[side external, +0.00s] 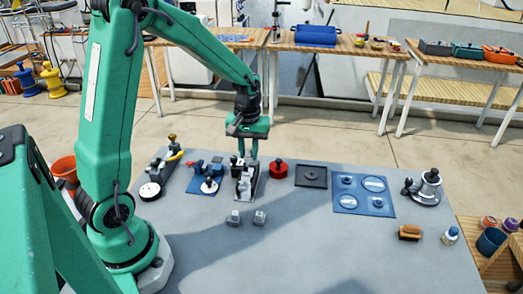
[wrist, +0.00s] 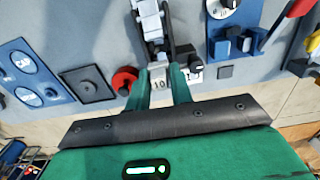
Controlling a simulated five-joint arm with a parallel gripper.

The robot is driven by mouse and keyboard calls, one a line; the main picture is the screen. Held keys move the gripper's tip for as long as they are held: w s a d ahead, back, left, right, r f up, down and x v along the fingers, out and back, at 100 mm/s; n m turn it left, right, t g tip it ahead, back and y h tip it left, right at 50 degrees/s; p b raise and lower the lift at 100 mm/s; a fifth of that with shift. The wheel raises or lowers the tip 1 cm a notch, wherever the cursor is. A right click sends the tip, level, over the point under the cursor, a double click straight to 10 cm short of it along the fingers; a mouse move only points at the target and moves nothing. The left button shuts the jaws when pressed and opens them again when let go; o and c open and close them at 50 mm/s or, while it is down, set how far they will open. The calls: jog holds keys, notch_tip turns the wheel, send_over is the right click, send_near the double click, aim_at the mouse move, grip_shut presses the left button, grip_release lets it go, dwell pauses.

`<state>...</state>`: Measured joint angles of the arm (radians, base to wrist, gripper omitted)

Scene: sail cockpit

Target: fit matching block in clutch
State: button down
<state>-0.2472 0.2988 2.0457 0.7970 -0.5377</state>
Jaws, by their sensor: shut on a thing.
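The clutch (side external: 247,183), a grey and black fitting, stands mid-table below my gripper (side external: 248,153). In the wrist view the clutch (wrist: 150,22) extends up from between my fingers. My gripper (wrist: 160,88) is shut on a small pale block marked 10 (wrist: 158,85), at the near end of the clutch. I cannot tell whether the block touches the clutch. Two small grey blocks, a left one (side external: 233,218) and a right one (side external: 260,217), sit apart on the table in front of the clutch. Their markings are too small to read.
A red round part (side external: 278,169) and a black square tray (side external: 311,176) stand right of the clutch. A blue fitting (side external: 207,180) stands left. A blue panel (side external: 363,194) and a silver winch (side external: 427,188) are farther right. The front of the table is mostly clear.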

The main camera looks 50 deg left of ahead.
aim_at(248, 160)
jog(key=shift+f, duration=0.2)
jog(key=shift+f, duration=1.3)
jog(key=shift+f, duration=0.9)
dwell(0.7)
jog(key=shift+r, duration=0.6)
dwell(3.0)
jog(key=shift+f, duration=0.3)
dwell(1.0)
